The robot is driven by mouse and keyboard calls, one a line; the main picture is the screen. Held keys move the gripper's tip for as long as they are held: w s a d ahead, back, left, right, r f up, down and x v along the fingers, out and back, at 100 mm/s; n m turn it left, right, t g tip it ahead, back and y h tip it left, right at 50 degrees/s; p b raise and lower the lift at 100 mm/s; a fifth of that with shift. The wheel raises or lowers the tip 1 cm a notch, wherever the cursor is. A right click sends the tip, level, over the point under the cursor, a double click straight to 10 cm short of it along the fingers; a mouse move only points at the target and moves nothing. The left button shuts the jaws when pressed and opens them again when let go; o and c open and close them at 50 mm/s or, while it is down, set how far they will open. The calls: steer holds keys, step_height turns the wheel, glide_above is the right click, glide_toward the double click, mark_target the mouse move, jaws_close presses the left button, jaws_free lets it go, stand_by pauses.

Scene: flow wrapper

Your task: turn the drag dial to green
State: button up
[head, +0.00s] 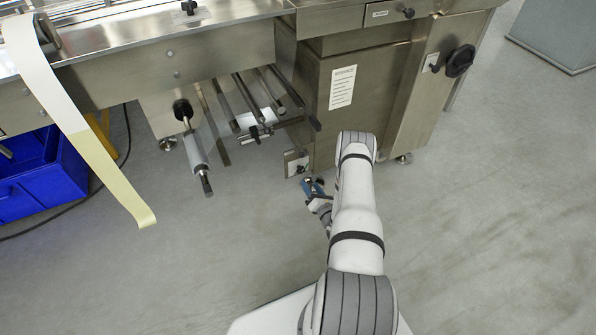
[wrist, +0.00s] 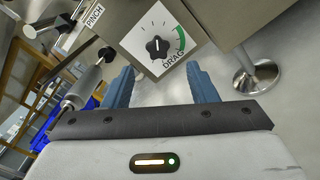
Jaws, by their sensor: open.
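The drag dial (wrist: 157,47) is a black lobed knob on a white plate (wrist: 134,41) marked DRAG, in the upper middle of the wrist view. A green arc (wrist: 180,40) is printed to the right of the knob. A pale mark on the knob points up, away from the green arc. In the head view the dial plate (head: 291,165) is small, low on the machine. My gripper (wrist: 163,84) is open, its two blue fingers apart below the dial and not around it. In the head view my gripper (head: 313,187) is just below the plate.
A plate marked PINCH (wrist: 94,16) is at upper left. A metal foot (wrist: 257,76) stands on the floor at right. A roller (head: 195,150) and several metal bars (head: 248,97) jut out left of the dial. A blue bin (head: 45,175) is at far left. The front floor is clear.

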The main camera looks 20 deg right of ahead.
mark_target(302, 172)
steer(key=w+b, duration=0.1)
steer(key=w, duration=0.4)
steer(key=shift+w+a+f+b, duration=0.1)
steer(key=shift+w+b, duration=0.2)
steer(key=shift+b, duration=0.1)
steer(key=shift+w, duration=0.75)
steer(key=shift+c, duration=0.4)
steer(key=c, duration=0.9)
